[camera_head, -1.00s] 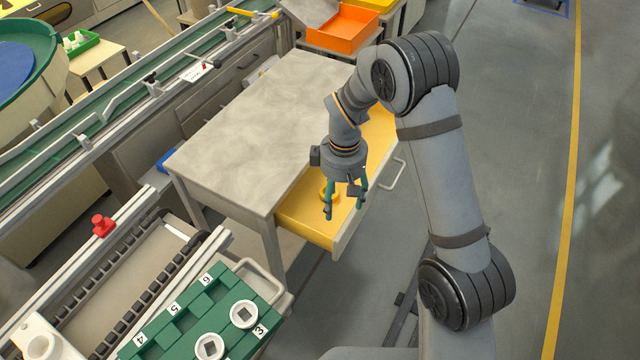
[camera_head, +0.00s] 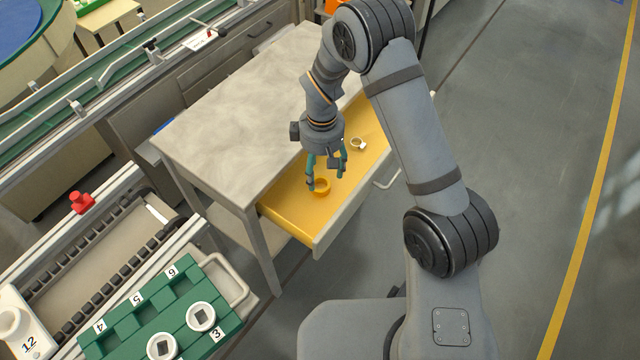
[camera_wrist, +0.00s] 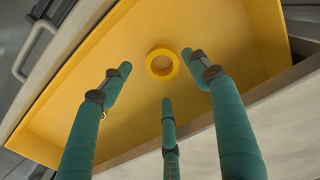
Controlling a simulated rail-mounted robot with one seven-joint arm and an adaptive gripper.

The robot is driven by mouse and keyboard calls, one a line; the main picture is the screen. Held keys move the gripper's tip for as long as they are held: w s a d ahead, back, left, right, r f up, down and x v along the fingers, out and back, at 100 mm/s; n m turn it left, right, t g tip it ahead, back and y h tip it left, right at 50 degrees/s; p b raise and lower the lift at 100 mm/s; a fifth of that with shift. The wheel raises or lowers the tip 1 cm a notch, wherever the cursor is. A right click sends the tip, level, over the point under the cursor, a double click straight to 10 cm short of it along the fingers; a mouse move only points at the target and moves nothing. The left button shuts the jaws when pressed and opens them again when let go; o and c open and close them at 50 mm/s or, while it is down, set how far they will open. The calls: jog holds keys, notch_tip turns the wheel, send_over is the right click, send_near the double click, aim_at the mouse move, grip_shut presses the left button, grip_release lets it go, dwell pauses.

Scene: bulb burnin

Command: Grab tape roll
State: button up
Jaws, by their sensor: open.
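A yellow tape roll (camera_head: 322,191) lies flat on the floor of the open yellow drawer (camera_head: 289,209). In the wrist view the tape roll (camera_wrist: 162,78) shows whole, just beyond the fingertips. My gripper (camera_head: 326,181) is over the drawer, pointing down, with its teal fingers spread. In the wrist view the gripper (camera_wrist: 158,70) has three fingers apart around the line of sight to the roll. Nothing is between them, and no contact with the roll shows. How high the fingertips are above the roll is hard to tell.
A pale ring (camera_head: 358,144) lies in the drawer's far part. The grey table (camera_head: 230,120) has a bare top beside the drawer. A green tray (camera_head: 180,316) with white square-holed rings stands at the lower left. The drawer's walls surround the roll.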

aim_at(320, 188)
notch_tip(320, 188, down, 5)
jog(key=shift+a+f, duration=0.1)
jog(key=shift+f, duration=0.05)
jog(key=c, duration=1.1)
jog(key=shift+c, duration=0.3)
